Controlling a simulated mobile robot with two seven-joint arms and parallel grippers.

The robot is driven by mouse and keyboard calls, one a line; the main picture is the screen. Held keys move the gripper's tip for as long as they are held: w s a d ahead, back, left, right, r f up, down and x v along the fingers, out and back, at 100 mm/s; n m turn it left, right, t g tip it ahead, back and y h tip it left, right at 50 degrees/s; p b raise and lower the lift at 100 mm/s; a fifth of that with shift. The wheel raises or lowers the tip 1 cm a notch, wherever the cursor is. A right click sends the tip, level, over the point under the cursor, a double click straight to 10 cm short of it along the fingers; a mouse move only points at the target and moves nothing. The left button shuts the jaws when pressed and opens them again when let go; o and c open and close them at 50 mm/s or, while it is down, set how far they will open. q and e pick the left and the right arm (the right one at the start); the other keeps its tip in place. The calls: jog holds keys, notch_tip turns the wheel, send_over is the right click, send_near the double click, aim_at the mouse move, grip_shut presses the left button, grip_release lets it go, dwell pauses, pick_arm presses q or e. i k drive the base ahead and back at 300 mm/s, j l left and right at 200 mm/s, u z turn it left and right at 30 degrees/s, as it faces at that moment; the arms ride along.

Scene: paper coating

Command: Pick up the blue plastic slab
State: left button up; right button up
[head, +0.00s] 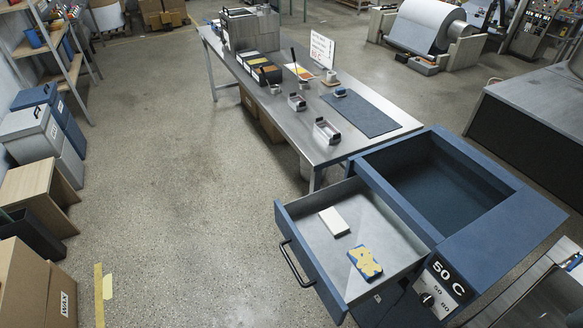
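A blue slab with yellow patches over its top (365,262) lies flat in the open grey-lined drawer (325,254). A plain white slab (334,221) lies in the same drawer, farther back and to the left, apart from the blue one. Neither of my grippers shows in the head view.
The drawer, with a black handle (294,264), juts left from a blue cabinet marked 50 C (541,229), which has an open top well. Behind it stands a steel table (292,145) with a dark blue mat (362,114) and several small trays.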

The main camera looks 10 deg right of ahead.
aim_at(361, 257)
jog(key=z, duration=0.75)
